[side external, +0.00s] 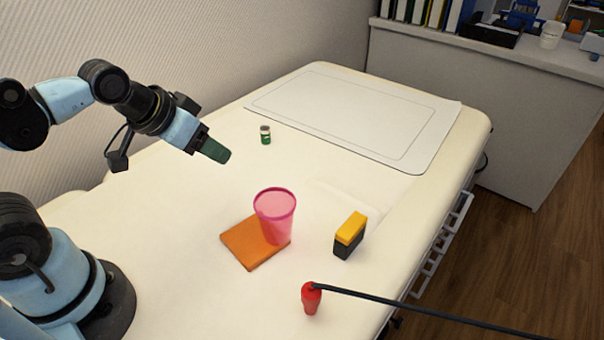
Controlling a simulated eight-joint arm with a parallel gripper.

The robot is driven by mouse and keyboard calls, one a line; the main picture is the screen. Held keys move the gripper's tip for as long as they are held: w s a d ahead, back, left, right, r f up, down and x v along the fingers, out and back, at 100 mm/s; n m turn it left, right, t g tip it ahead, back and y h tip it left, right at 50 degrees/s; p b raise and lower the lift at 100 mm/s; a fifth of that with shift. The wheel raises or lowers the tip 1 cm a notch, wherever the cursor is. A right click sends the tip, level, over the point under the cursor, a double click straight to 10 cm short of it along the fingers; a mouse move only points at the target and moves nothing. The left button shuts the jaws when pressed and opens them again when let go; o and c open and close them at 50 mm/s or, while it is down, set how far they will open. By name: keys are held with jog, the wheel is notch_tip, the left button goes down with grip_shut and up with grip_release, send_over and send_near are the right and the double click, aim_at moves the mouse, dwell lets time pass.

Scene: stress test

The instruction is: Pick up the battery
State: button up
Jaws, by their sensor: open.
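A small upright cylinder (265,134) with a green lower part and a pale top stands on the cream table. A black block with a yellow top (349,235) stands near the right edge. Either could be the battery; I cannot tell which from this view. My gripper (215,150) has green fingertips and hangs above the table, left of the small cylinder and apart from it. It is open, and nothing shows between the fingers, though the gap is hard to see from this side.
A pink translucent cup (275,215) stands at the right side of an orange square (245,245). A red object (311,298) with a black cable is at the front. A white mat (350,110) covers the table's far end. The table between mat and cup is clear.

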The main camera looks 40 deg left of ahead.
jog(key=w+a+f+n+h, duration=0.1)
jog(key=w+a+n+h, duration=0.1)
jog(key=w+n, duration=0.65)
jog(key=n+t+h, duration=0.4)
jog(key=n+h, duration=0.1)
jog(key=n, duration=1.5)
send_near(272, 141)
jog(key=r, duration=0.1)
jog(key=s+r, duration=0.1)
jog(key=r, duration=0.2)
jog(key=shift+s+d+r, duration=0.1)
jog(key=shift+s+r, duration=0.1)
jog(key=shift+s, duration=0.2)
jog(key=shift+a+f+n, duration=0.35)
jog(key=shift+a+n, duration=0.05)
jog(key=shift+n, duration=0.05)
jog(key=x, duration=1.2)
jog(key=shift+w+a, duration=0.1)
jog(key=shift+w, duration=0.05)
jog(key=shift+r, duration=0.1)
jog(key=c, duration=1)
grip_shut()
